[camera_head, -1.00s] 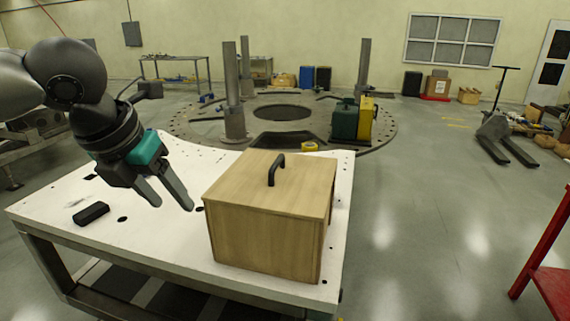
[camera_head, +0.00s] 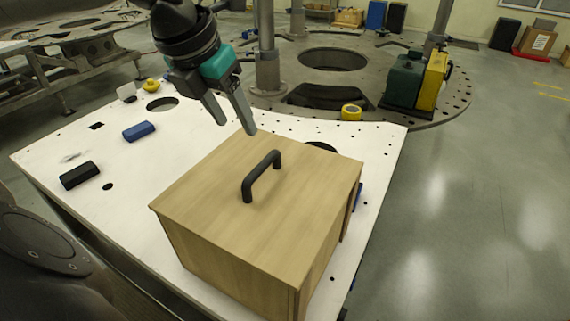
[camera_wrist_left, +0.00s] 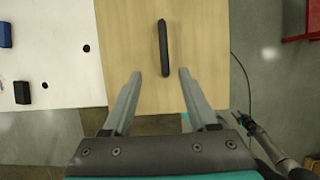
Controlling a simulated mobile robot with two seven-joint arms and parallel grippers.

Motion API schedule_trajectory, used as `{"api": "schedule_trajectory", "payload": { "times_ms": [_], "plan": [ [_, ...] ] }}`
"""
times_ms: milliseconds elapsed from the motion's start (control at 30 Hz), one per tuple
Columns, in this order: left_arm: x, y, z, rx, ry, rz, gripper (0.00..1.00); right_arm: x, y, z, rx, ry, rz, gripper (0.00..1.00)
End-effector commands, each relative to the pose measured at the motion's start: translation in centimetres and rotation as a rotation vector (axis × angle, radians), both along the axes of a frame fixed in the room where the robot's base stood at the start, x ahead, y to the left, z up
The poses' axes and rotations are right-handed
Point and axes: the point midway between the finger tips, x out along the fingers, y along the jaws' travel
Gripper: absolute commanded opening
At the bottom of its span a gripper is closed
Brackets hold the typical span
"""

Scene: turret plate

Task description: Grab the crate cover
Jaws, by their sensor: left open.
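The wooden crate cover (camera_head: 210,205) lies flat on top of the wooden crate (camera_head: 235,276), with a black handle (camera_head: 262,176) standing up from its middle. The crate is on the white table. My left gripper (camera_head: 236,118) is open and empty, above and behind the cover's far edge in the head view. In the left wrist view, my left gripper (camera_wrist_left: 157,75) has its two fingers spread, with the black handle (camera_wrist_left: 163,47) beyond and roughly between the tips, not touching. The cover (camera_wrist_left: 205,35) fills the middle of that view. My right gripper is not visible.
On the white table (camera_head: 120,170), a black block (camera_head: 79,175) and a blue block (camera_head: 138,131) lie left of the crate. A metal post (camera_head: 268,50) and a yellow tape roll (camera_head: 351,112) are behind. Open floor lies to the right.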

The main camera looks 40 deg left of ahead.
Motion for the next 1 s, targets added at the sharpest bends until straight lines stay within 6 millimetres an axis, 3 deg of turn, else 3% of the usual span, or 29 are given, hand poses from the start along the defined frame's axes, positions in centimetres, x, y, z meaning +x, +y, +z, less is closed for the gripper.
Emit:
{"api": "schedule_trajectory", "payload": {
  "times_ms": [167, 433, 1000],
  "plan": [
    [0.3, 0.0, -0.8, -0.002, 0.004, -0.001, 0.59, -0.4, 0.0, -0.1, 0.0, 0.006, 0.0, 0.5],
    [1.5, 0.1, -4.1, -0.002, 0.006, 0.001, 0.59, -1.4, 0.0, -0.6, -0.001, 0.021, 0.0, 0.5],
    [3.6, 0.4, -9.0, 0.0, 0.003, 0.001, 0.59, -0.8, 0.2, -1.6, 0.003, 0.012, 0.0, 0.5]
  ]
}}
